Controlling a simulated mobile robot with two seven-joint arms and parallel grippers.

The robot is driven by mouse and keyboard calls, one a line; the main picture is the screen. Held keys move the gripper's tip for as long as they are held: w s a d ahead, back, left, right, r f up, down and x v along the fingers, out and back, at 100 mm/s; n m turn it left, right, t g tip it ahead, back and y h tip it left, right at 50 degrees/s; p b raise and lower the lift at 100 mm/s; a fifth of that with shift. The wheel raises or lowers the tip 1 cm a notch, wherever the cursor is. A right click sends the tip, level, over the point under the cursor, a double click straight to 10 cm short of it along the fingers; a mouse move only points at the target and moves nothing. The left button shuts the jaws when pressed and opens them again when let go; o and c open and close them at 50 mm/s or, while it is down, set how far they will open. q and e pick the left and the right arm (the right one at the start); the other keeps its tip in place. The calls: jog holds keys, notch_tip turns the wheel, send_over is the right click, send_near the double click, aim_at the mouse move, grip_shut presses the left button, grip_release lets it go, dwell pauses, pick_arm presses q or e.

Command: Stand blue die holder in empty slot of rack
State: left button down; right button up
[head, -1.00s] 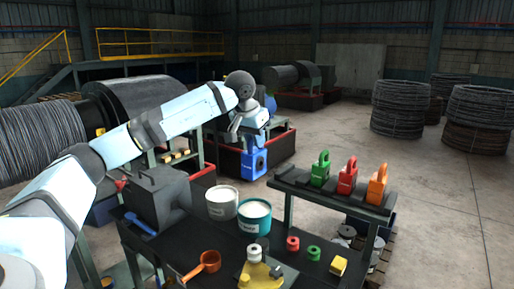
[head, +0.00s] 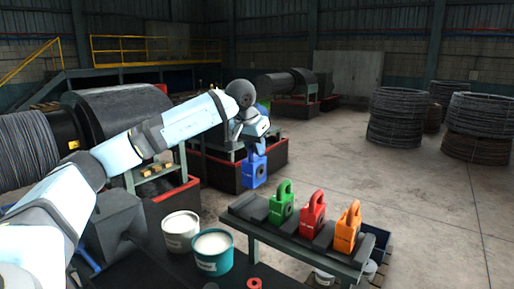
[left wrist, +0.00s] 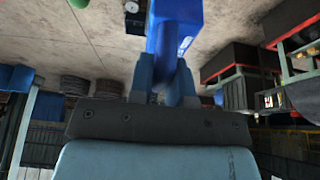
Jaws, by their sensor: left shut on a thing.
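The blue die holder (head: 254,172) hangs below my left gripper (head: 255,148), upright, with its body down. My left gripper is shut on it. The holder also shows in the left wrist view (left wrist: 176,28), between the fingers (left wrist: 163,85). The dark rack (head: 323,250) holds a green die holder (head: 281,210), a red one (head: 312,222) and an orange one (head: 346,236). The empty slot (head: 252,208) is at the rack's left end, beside the green holder. In the head view, the blue holder is above this end, apart from it. My right gripper is not in view.
A white bucket (head: 181,232) and a teal bucket (head: 212,253) stand on the dark table (head: 165,270) left of the rack. Red-edged machinery (head: 222,176) is behind the blue holder. Wire coils (head: 398,116) stand far right on open floor.

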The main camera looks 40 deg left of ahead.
aim_at(254, 159)
pick_arm(q)
jog(key=shift+s, duration=0.15)
jog(key=shift+f+b, duration=0.5)
jog(key=shift+b, duration=0.05)
jog(key=shift+f+b, duration=0.5)
jog(key=shift+f, duration=0.15)
jog(key=shift+f+b, duration=0.9)
jog(key=shift+f, duration=0.5)
jog(key=shift+f, duration=0.35)
jog(key=shift+f+b, duration=0.9)
jog(key=shift+f, duration=0.3)
